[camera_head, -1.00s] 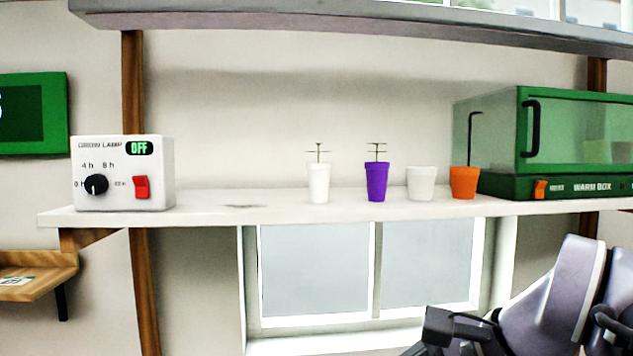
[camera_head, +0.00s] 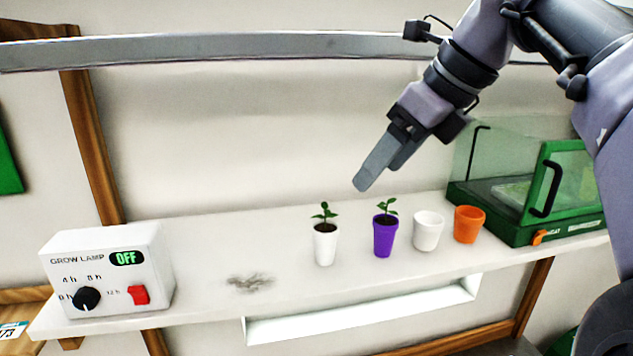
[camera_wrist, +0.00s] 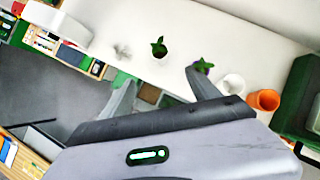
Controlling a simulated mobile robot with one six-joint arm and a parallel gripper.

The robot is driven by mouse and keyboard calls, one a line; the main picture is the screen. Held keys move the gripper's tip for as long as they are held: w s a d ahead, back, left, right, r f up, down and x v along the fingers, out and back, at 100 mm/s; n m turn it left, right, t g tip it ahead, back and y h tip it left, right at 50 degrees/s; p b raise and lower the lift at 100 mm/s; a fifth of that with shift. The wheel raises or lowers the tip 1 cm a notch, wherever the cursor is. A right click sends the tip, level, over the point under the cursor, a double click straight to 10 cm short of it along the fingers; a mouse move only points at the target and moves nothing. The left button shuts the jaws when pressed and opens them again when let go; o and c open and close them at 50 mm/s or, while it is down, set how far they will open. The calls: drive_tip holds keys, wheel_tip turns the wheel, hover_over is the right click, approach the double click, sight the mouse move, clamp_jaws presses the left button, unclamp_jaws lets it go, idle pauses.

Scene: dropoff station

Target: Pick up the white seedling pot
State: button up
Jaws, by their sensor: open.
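The white seedling pot (camera_head: 325,246) stands upright on the shelf with a small green seedling in dark soil. In the wrist view its green seedling (camera_wrist: 159,47) shows above the gap between my fingers; the white pot hardly stands out from the white shelf. My gripper (camera_head: 374,172) is open and empty, above the shelf and apart from the pot, up and to its right in the head view. Its two fingers also show in the wrist view (camera_wrist: 158,88). A purple pot with a seedling (camera_head: 385,236) stands just right of the white one.
An empty-looking white pot (camera_head: 428,231) and an orange pot (camera_head: 468,224) stand further right, beside the green warm box (camera_head: 530,228). The grow lamp box (camera_head: 107,270) is at the left end of the shelf (camera_head: 205,290). A dark smudge (camera_head: 251,283) marks the clear stretch between. An upper shelf (camera_head: 230,50) runs above.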

sight(326, 227)
drive_tip(key=shift+m, duration=0.3)
drive_tip(key=x, duration=0.5)
drive_tip(key=b+x, duration=0.1)
drive_tip(key=x, duration=0.4)
drive_tip(key=b+x, duration=0.1)
drive_tip(key=x, duration=0.5)
drive_tip(key=shift+w+a+r, duration=0.2)
drive_tip(key=shift+w+a, duration=0.15)
drive_tip(key=shift+w+f, duration=0.15)
drive_tip(key=shift+w, duration=0.05)
drive_tip(key=shift+s, duration=0.15)
drive_tip(key=c, duration=0.5)
clamp_jaws()
